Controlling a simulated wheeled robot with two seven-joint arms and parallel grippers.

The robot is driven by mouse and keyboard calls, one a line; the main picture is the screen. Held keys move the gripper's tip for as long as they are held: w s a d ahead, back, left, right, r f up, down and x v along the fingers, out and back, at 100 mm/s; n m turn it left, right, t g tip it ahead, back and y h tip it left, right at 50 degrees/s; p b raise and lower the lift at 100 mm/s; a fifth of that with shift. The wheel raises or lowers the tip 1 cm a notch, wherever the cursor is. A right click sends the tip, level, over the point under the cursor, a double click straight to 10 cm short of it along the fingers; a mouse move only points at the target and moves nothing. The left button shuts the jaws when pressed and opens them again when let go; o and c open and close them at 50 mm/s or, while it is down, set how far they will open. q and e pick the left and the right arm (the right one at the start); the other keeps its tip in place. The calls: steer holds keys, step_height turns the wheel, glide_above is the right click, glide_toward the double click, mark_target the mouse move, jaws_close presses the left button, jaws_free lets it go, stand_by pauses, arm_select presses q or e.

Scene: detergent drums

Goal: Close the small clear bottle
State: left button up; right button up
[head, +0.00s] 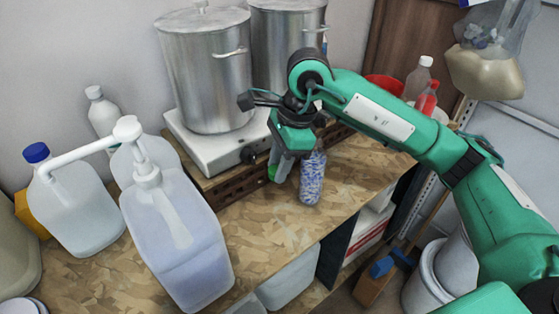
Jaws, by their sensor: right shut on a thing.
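The small clear bottle (312,180), filled with blue and white bits, stands upright near the edge of the wooden worktop. My right gripper (279,174) points down just left of it, and part of the gripper hides the bottle's top. The gripper is shut on a small bright green thing (272,173), which looks like a cap and shows only in part at the fingertips. I cannot tell whether the gripper touches the bottle. My left gripper is out of view.
Two steel pots (208,85) stand behind, one on a white hotplate (215,150). A large pump jug (180,245) and a blue-capped jug (75,210) fill the left. A white-capped bottle (418,80) and a red bottle (428,98) stand behind my right arm. Worktop (265,235) in front is clear.

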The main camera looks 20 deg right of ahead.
steer(key=s+d+f+n+g+h, duration=0.1)
steer(key=d+f+n, duration=0.1)
steer(key=f+n, duration=0.3)
steer(key=s+d+f+n+g+h, duration=0.1)
steer(key=s+d+f+n, duration=0.1)
steer(key=f+n, duration=0.3)
steer(key=s+d+f+n+g, duration=0.1)
steer(key=f+n, duration=0.4)
steer(key=n, duration=0.1)
steer(key=shift+s+d+n+h, duration=0.15)
steer(key=shift+d+n+h, duration=0.15)
steer(key=shift+d+h, duration=0.1)
steer(key=shift+s+d+f+n, duration=0.3)
steer(key=shift+f+n, duration=0.15)
steer(key=shift+n, duration=0.15)
steer(key=shift+d, duration=0.1)
